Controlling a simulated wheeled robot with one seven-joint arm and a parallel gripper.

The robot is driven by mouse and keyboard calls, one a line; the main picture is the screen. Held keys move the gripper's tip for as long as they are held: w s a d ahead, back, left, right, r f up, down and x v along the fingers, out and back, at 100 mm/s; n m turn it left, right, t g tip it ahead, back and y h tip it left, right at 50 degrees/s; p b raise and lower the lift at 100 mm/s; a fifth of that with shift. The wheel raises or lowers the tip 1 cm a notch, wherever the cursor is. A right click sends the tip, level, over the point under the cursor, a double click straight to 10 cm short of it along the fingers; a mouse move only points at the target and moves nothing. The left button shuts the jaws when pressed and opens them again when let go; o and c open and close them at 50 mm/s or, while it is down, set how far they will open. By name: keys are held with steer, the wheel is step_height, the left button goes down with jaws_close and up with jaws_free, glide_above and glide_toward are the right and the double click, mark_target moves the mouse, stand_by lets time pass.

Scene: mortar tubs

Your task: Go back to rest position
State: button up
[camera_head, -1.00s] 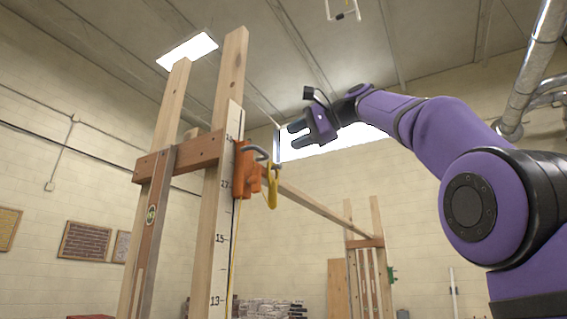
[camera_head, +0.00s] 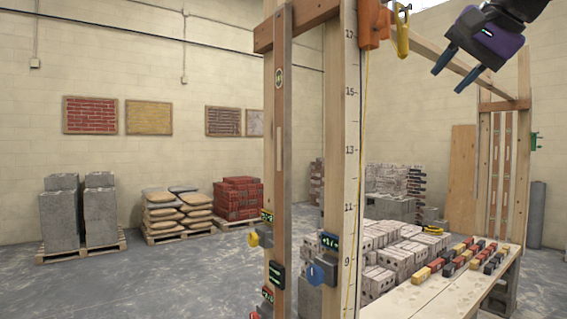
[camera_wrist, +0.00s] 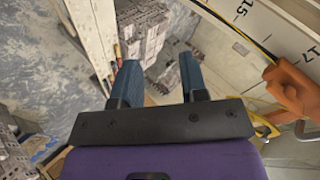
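My gripper (camera_head: 459,72) shows at the top right of the head view, a purple and black hand with two dark blue fingers pointing down and left. In the wrist view its two fingers (camera_wrist: 158,85) stand apart with nothing between them, so it is open and empty. It hangs to the right of the wooden post with the numbered scale (camera_head: 349,150), apart from it. An orange bracket (camera_head: 375,24) with a yellow hook (camera_head: 402,38) sits on that post. The orange bracket also shows at the right of the wrist view (camera_wrist: 291,92).
A bench (camera_head: 412,296) with small coloured blocks and grey bricks stands below right. A second wooden frame (camera_head: 484,170) stands behind it. Pallets of blocks, bags and red bricks (camera_head: 238,198) line the left wall. The floor (camera_head: 150,280) at the left front is clear.

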steer(key=s+f+n+g+h, duration=0.1)
steer(key=s+f+n, duration=0.1)
steer(key=s+f, duration=0.4)
steer(key=s+d+f+n+g+h, duration=0.1)
steer(key=s+f+n, duration=0.2)
steer(key=f, duration=1.3)
steer(key=s+f+n+g+h, duration=0.2)
steer(key=s+f, duration=0.6)
steer(key=f, duration=0.3)
steer(key=shift+s+d+n, duration=0.3)
steer(key=shift+s+d, duration=0.05)
steer(key=shift+d, duration=0.05)
